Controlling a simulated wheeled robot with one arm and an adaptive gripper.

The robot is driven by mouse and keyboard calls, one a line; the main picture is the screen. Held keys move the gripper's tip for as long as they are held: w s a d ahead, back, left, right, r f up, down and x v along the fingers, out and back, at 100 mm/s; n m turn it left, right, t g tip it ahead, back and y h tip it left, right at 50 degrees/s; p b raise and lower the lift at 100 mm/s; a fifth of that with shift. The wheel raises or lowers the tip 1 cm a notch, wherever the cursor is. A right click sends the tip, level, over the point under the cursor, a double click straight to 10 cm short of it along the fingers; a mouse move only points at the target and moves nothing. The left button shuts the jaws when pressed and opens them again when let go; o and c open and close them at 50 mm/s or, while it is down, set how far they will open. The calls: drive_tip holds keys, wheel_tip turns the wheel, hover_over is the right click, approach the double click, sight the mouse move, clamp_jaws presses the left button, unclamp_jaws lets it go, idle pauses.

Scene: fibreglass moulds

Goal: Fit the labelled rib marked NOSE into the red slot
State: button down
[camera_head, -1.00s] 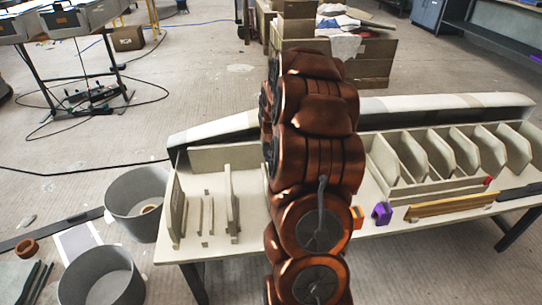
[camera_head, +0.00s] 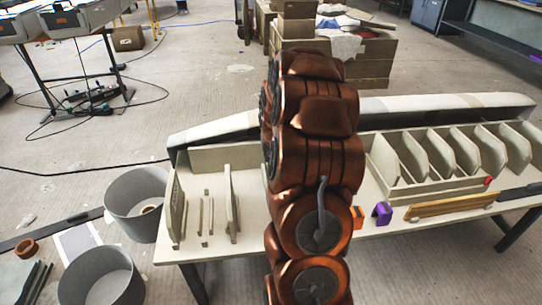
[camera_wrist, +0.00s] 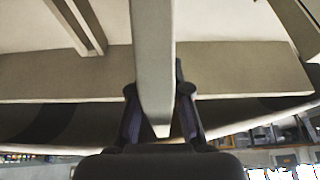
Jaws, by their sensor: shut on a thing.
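My gripper (camera_wrist: 156,92) shows in the wrist view, shut on the edge of a pale board-like rib (camera_wrist: 153,55). The rib stands between its two dark fingers. No label can be read on it, so I cannot tell whether it is the one marked NOSE. In the head view my copper-coloured arm hides the gripper and the held rib. A small red mark (camera_head: 488,181) shows at the front right end of the mould with upright ribs (camera_head: 430,188). I cannot make out a red slot there.
Thin upright pieces (camera_head: 231,205) stand on the table's left part (camera_head: 255,245). A purple block (camera_head: 382,213), an orange piece (camera_head: 358,217) and a wooden strip (camera_head: 450,207) lie along the front edge at right. Grey bins (camera_head: 102,275) stand on the floor at left.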

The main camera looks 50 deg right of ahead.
drive_tip(key=shift+f+b, duration=0.75)
drive_tip(key=shift+f, duration=1.75)
drive_tip(key=c, duration=1.1)
unclamp_jaws()
drive_tip(key=shift+o, duration=0.2)
drive_tip(key=shift+r, duration=0.1)
drive_tip(key=v, duration=1.1)
drive_tip(key=shift+s+a+r, duration=0.15)
drive_tip(key=shift+a+r, duration=0.05)
drive_tip(key=shift+r, duration=0.1)
